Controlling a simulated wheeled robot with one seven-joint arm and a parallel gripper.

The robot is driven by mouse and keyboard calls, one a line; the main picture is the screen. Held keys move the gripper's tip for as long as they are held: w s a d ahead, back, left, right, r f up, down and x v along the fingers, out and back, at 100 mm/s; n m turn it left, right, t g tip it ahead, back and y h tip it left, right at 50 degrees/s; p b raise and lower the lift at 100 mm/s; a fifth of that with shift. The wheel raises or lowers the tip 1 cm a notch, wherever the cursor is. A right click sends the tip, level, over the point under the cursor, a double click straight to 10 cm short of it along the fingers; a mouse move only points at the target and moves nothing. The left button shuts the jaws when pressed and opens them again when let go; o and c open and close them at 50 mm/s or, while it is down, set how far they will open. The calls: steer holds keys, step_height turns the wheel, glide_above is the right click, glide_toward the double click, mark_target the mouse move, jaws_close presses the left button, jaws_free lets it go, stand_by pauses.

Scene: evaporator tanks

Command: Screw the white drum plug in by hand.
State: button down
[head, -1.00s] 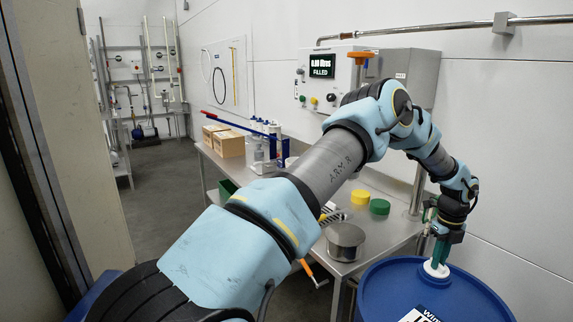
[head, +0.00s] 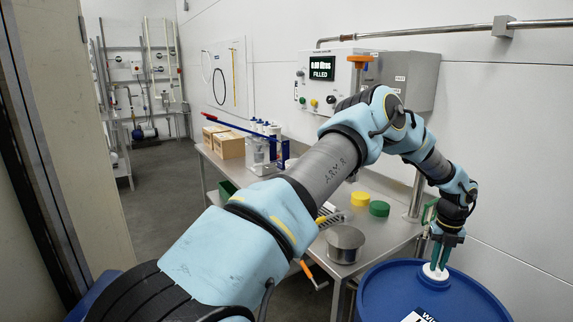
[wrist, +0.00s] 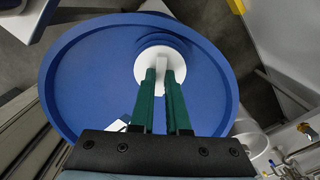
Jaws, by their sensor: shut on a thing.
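The white drum plug (head: 436,272) sits at the opening in the top of the blue drum (head: 385,291), near its far edge. My gripper (head: 440,262) points down onto it, with green fingers shut on the plug's raised grip. In the wrist view, the white plug (wrist: 176,55) shows as a round disc, and the fingers of my gripper (wrist: 162,75) hold its raised bar from both sides. The blue drum's top (wrist: 90,75) fills most of that view. The threads and the depth of the plug in the opening are hidden.
A steel table (head: 388,235) stands behind the drum with a metal pot (head: 345,245), a yellow cap (head: 360,199) and a green cap (head: 379,208). A control box (head: 330,80) on the wall reads "FILLED". A vertical post (head: 416,195) stands close behind my arm.

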steer(key=m, duration=0.3)
stand_by(0.4)
steer(key=m+p, duration=0.1)
steer(key=m, duration=0.2)
steer(key=shift+m, duration=0.4)
steer(key=c, duration=0.8)
jaws_free()
steer(key=shift+r+p, duration=1.7)
steer(key=shift+r, duration=1.35)
